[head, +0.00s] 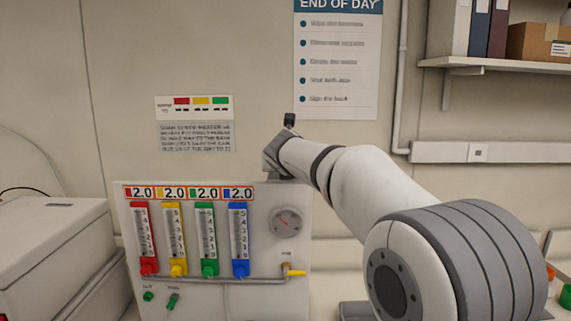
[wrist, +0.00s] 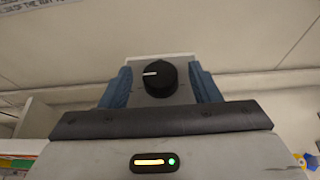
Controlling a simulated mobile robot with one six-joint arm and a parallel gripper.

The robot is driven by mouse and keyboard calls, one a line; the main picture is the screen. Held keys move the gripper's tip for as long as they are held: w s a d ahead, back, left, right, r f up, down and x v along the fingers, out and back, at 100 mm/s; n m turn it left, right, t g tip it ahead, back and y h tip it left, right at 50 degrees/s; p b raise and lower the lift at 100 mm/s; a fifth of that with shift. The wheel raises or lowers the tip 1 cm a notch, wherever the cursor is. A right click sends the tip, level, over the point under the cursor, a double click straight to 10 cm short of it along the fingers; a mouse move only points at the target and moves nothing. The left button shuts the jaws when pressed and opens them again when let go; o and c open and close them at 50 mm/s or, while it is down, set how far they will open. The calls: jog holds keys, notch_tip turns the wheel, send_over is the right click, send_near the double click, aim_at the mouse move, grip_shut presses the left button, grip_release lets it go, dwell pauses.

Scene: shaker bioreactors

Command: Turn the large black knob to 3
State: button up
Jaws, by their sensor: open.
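The large black knob (wrist: 158,80) shows in the wrist view, mounted on a pale grey plate (wrist: 182,62). Its white pointer line points to the left of the picture. No scale numbers are readable around it. My gripper (wrist: 161,85) is open, with one blue finger to the left of the knob and one to the right. I cannot tell how near the fingertips are to it in depth. In the head view my wrist (head: 280,150) is above the top right of the gas panel (head: 260,265); the fingers and the black knob cannot be made out there.
The gas panel carries red (head: 144,235), yellow (head: 173,238), green (head: 206,238) and blue (head: 239,238) flow tubes, each under a 2.0 label. A round gauge (head: 287,222) and a yellow valve handle (head: 295,273) are at its right. A pale box (head: 50,245) stands left.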

jog(key=shift+w, duration=0.1)
jog(key=shift+c, duration=0.6)
jog(key=c, duration=0.9)
